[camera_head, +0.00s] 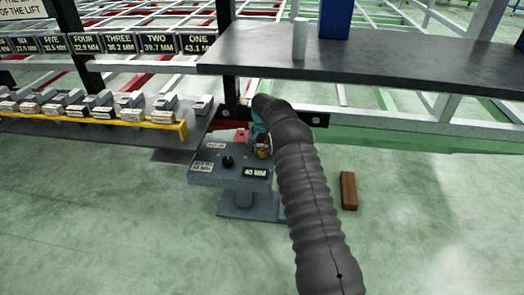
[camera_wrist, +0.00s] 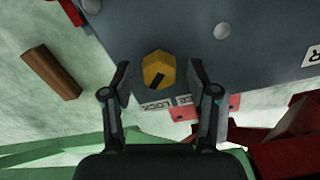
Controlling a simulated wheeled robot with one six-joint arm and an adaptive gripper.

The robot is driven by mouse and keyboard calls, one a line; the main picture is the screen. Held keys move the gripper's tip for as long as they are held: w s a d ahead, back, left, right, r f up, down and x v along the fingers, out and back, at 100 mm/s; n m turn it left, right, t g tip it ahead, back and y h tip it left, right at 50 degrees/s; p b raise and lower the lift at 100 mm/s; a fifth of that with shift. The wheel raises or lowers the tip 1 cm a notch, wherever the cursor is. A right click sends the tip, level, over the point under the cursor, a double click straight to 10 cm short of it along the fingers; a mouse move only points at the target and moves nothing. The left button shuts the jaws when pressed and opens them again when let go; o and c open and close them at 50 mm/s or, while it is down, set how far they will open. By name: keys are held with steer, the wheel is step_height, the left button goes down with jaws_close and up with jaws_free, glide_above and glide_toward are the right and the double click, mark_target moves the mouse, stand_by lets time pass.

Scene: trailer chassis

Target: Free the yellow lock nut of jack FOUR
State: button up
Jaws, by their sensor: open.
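The yellow lock nut (camera_wrist: 157,66) is a faceted yellow knob with a slanted black bar, on the face of a grey jack box (camera_wrist: 220,75). A white label with LOCK (camera_wrist: 157,106) sits just below it. My gripper (camera_wrist: 159,74) is open, with one finger on each side of the nut and a gap on both sides. In the head view the grey jack box (camera_head: 205,168) has a black knob and a 40 MM display. The nut (camera_head: 263,154) shows as a small yellow patch beside my dark arm, which hides most of my gripper. I cannot read a jack number on this box.
A brown block (camera_head: 348,190) lies on the floor to the right. Signs ONE to SIX (camera_head: 120,43) hang at the back left, above a yellow-edged rack (camera_head: 150,124) of tagged grey blocks. Red parts (camera_wrist: 290,150) lie close to my gripper.

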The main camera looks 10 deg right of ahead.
jaws_close()
steer(key=shift+n, duration=0.4)
steer(key=n, duration=0.3)
steer(key=shift+n, duration=0.4)
steer(key=n, duration=0.9)
steer(key=shift+a+n, duration=0.1)
steer(key=shift+n, duration=2.1)
